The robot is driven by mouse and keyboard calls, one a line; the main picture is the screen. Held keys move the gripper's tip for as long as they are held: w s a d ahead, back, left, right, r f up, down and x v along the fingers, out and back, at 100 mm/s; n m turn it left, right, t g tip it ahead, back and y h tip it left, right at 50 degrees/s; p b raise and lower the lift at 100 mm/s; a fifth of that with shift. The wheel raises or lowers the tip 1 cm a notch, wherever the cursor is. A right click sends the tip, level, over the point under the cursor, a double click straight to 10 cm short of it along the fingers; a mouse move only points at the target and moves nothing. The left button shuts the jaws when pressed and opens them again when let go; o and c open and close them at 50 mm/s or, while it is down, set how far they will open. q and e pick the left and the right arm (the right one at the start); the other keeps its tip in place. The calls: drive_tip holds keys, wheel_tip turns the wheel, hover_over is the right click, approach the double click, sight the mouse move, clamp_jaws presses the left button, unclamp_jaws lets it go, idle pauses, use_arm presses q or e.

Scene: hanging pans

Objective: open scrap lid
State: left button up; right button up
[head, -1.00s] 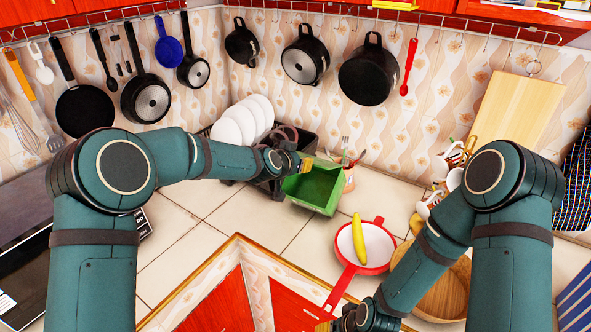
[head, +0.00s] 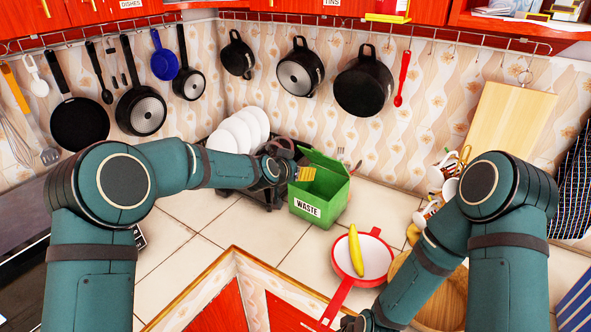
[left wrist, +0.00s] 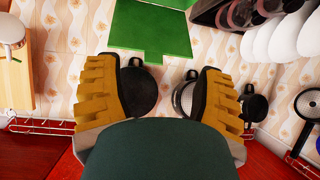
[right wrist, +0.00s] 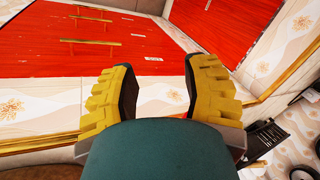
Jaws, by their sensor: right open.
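A green waste bin (head: 318,208) with a white "WASTE" label stands upright on the counter. Its lid (head: 325,162) looks raised at the back, with the dark inside partly showing below it. My left gripper (head: 306,174) is at the bin's upper left side, close to the lid; whether it touches cannot be told. In the left wrist view the green lid (left wrist: 150,32) lies beyond the open, empty fingers (left wrist: 160,80). My right gripper is open and empty in the right wrist view (right wrist: 158,80), low near the cabinet fronts. Its fingers are cut off in the head view.
A red and white pan (head: 374,262) with a banana (head: 355,250) sits right of the bin. A dark rack with white plates (head: 240,130) stands behind my left gripper. A wooden bowl (head: 445,300) is at the right.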

use_arm(q)
drive_tip(key=v, duration=1.2)
drive_tip(key=shift+f, duration=0.1)
